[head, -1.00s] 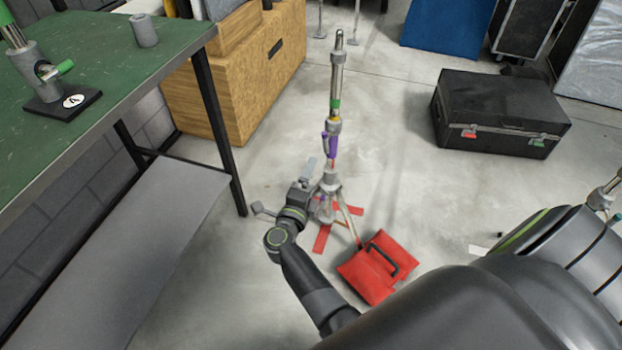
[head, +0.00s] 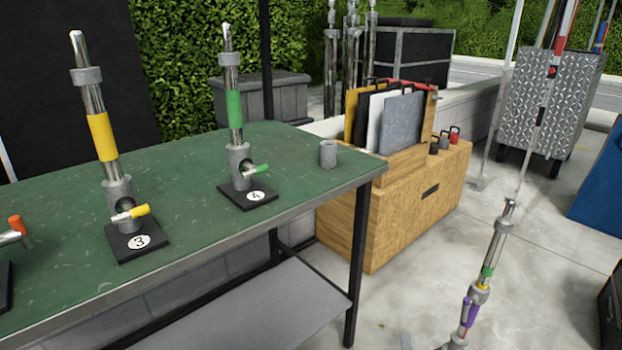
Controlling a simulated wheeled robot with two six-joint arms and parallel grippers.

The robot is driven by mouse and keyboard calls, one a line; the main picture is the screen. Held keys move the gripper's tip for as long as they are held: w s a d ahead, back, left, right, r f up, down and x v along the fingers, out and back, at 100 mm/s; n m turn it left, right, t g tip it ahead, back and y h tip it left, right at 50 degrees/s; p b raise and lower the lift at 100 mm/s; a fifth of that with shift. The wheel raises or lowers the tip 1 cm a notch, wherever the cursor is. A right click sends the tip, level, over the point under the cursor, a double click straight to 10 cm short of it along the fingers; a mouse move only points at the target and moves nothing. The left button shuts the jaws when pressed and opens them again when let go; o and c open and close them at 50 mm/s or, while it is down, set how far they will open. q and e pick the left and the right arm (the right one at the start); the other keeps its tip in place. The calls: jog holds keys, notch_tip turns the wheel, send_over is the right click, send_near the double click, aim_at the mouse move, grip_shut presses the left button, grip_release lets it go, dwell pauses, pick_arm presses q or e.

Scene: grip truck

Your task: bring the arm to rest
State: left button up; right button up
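A small grey tip at the bottom edge (head: 405,342) appears to be a finger of my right gripper; the rest of that gripper and arm is out of frame. I cannot tell whether it is open or shut. It shows to the left of a metal stand (head: 495,245) with a green band and a purple lever (head: 468,312). The stand's base is cut off by the bottom edge. My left gripper is not in view.
A green table (head: 300,200) at left holds upright poles on bases marked 3 (head: 103,140) and 4 (head: 235,110), and a grey cylinder (head: 328,154). A wooden crate (head: 400,215) stands behind it. Concrete floor (head: 420,290) is open between table and stand.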

pick_arm(q)
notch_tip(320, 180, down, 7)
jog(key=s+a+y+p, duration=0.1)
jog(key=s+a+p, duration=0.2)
jog(key=p, duration=0.9)
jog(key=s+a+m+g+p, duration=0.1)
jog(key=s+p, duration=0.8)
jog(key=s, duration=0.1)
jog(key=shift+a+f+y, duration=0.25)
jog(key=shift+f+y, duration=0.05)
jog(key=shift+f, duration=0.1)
pick_arm(e)
jog(key=s+d+f+n+g, duration=0.2)
jog(key=s+f+n+g, duration=0.2)
jog(key=s, duration=1)
jog(key=s+d+f+n+g, duration=0.3)
jog(key=s+f+g, duration=0.3)
jog(key=s, duration=0.9)
jog(key=s+d+f+n+g, duration=0.2)
jog(key=s+f+n+g, duration=0.4)
jog(key=s, duration=0.8)
notch_tip(320, 180, down, 3)
jog(key=shift+s+d+f+y, duration=0.1)
jog(key=shift+s+d+y, duration=0.05)
jog(key=shift+d+y, duration=0.25)
